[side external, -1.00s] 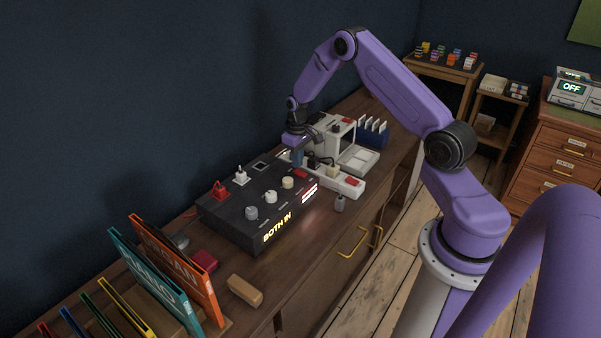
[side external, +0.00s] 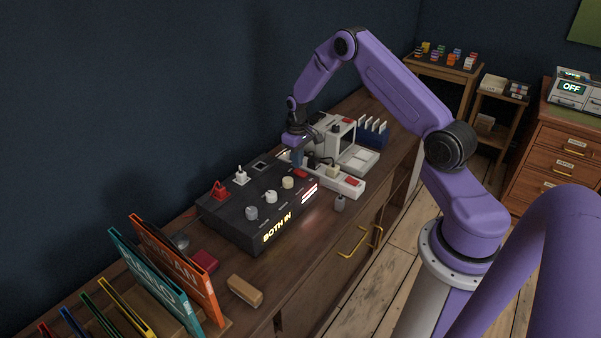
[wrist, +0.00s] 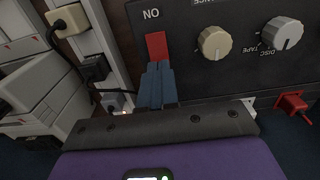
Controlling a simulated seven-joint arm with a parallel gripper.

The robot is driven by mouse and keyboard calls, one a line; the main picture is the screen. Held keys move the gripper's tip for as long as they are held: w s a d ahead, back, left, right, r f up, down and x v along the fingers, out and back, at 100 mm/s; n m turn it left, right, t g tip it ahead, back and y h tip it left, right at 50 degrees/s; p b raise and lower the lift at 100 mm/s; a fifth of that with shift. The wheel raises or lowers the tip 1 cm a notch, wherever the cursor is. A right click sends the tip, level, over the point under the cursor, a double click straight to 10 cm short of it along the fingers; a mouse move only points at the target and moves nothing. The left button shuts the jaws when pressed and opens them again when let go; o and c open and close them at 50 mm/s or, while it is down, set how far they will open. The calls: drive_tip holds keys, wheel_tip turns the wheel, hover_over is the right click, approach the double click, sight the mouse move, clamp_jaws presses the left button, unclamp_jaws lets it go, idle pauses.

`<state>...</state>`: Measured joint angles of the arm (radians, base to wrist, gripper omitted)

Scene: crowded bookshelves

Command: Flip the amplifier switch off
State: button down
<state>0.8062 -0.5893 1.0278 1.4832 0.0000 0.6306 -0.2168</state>
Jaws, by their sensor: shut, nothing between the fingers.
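The amplifier (side external: 262,235) is a black box on the wooden cabinet top, with knobs, a lit "BOTH IN" sign and a lit red-and-white panel (side external: 309,192). Its red switch (side external: 301,174) is at the right end of the top; in the wrist view the red switch (wrist: 157,45) is beside a label that reads "NO" in that view. My gripper (side external: 298,163) is shut and empty, pointing down by the switch. In the wrist view its blue fingertips (wrist: 157,68) overlap the switch's near end; I cannot tell whether they touch it. The fingers hide part of it.
A white power strip (side external: 335,184) with plugs and its own red switch (side external: 351,182) lies right beside the amplifier. A white machine (side external: 335,135) stands behind. Cream knob (wrist: 215,41) and grey knob (wrist: 283,32) are near the fingers. Record sleeves (side external: 180,265) stand at front left.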

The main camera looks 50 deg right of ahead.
sight(297, 171)
drive_tip(key=shift+f, duration=0.95)
idle(0.8)
drive_tip(key=shift+r, duration=3.55)
